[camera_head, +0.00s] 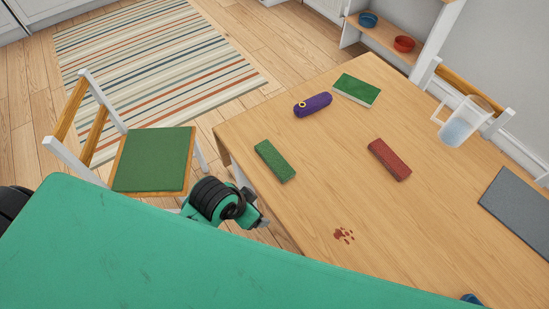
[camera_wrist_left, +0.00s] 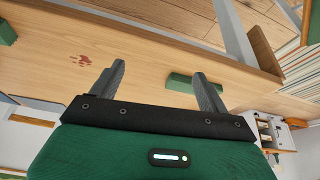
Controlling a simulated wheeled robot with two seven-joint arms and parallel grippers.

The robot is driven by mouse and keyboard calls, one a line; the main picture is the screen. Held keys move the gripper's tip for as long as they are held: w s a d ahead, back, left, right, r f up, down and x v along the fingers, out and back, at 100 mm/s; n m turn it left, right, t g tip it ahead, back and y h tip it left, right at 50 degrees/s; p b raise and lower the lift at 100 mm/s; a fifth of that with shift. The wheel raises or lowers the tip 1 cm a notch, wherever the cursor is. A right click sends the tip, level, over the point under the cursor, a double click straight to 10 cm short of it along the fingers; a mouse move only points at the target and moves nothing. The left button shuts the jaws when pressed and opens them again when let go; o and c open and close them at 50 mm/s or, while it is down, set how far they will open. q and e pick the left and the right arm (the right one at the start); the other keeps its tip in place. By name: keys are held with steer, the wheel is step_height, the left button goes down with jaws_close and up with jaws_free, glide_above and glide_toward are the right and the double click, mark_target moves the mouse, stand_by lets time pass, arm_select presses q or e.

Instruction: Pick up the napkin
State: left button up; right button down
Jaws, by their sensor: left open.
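A rolled purple napkin (camera_head: 313,104) with a yellow ring around it lies on the far left part of the wooden table, beside a green book. It cannot be made out in the left wrist view. My left gripper (camera_head: 262,221) is low at the table's near left edge, well apart from the napkin. In the left wrist view its fingers (camera_wrist_left: 159,72) are spread, with nothing held between them. My right gripper does not show in either view.
A green block (camera_head: 274,161), a red block (camera_head: 390,159), a green book (camera_head: 357,90) and a glass pitcher (camera_head: 463,121) are on the table (camera_head: 320,190). A grey mat (camera_head: 520,210) lies at right, a red stain (camera_head: 344,235) near the front. A chair (camera_head: 152,160) stands left.

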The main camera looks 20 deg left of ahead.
arm_select(q)
steer(key=w+d+r+m+h, duration=0.2)
steer(key=w+d+m, duration=0.35)
steer(key=d, duration=0.25)
steer(key=m+g+y, duration=0.4)
steer(key=m, duration=1)
glide_above(274, 158)
step_height(274, 158, down, 7)
steer(key=shift+w+a+f+p, duration=0.1)
steer(key=shift+w+p, duration=0.05)
steer(key=shift+p, duration=0.75)
steer(key=f, duration=0.1)
steer(key=f+p, duration=0.2)
steer(key=f, duration=0.1)
steer(key=shift+s+d, duration=0.2)
steer(key=shift+d, duration=0.05)
steer(key=shift+f, duration=0.75)
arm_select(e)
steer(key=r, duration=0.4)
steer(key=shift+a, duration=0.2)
arm_select(q)
steer(key=shift+c, duration=0.2)
